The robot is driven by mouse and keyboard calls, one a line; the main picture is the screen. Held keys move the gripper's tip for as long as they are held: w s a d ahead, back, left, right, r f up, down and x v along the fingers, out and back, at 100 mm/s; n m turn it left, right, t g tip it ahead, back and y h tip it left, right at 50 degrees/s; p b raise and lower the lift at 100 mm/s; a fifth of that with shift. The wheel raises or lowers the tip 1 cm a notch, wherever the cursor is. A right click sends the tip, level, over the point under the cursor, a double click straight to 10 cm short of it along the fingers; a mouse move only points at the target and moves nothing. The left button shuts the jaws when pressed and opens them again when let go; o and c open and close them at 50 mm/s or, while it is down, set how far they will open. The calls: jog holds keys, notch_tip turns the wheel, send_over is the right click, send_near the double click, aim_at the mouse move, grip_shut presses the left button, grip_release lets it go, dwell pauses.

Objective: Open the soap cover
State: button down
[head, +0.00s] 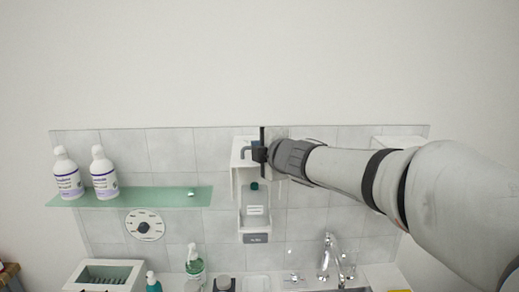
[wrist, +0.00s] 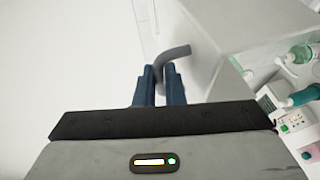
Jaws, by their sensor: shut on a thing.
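A white wall-mounted soap dispenser (head: 240,200) hangs on the tiles at the middle of the head view. Its front shows open, with a soap bottle with a green cap (head: 254,186) visible inside. The white soap cover (head: 240,158) appears to be at its top, partly hidden by my gripper. A bent grey handle (head: 243,152) sticks out there; it also shows in the wrist view (wrist: 178,52). My gripper (head: 258,152) is at the handle, and its blue fingers (wrist: 158,80) are shut around it. The handle's attachment to the cover is hard to make out.
The wall above is bare.

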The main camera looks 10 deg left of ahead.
jog(key=shift+r, duration=0.8)
jog(key=c, duration=2)
grip_release()
jog(key=o, duration=0.5)
jog(key=shift+w+f, duration=0.15)
jog(key=shift+w, duration=0.25)
jog(key=shift+f, duration=0.1)
jog(key=shift+s, duration=0.1)
jog(key=v, duration=0.7)
jog(key=shift+s+d, duration=0.25)
